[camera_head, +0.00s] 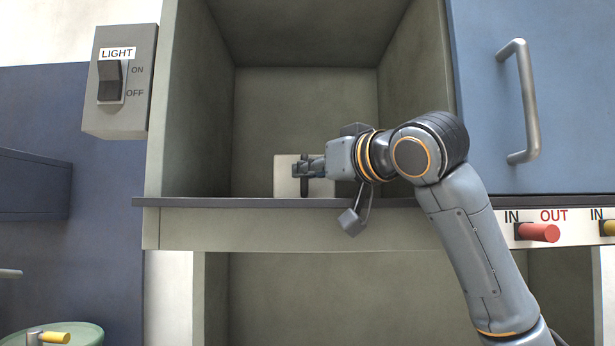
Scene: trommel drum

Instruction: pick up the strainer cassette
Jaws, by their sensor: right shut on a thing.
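The strainer cassette (285,176) is a pale, squarish block with a dark upright handle bar on its front. It stands on the floor of the open grey-green compartment, near the middle. My right gripper (302,170) comes in from the right and is shut on the cassette's handle. The gripper and wrist hide the right part of the cassette. I cannot tell whether the cassette is lifted off the compartment floor. My left gripper is not in view.
The compartment (189,120) has side walls and a dark front ledge (240,203). A blue door (480,110) with a metal handle (528,100) is at right. Red knob (540,233) sits below it. A light switch box (120,80) is at left. The compartment's left side is free.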

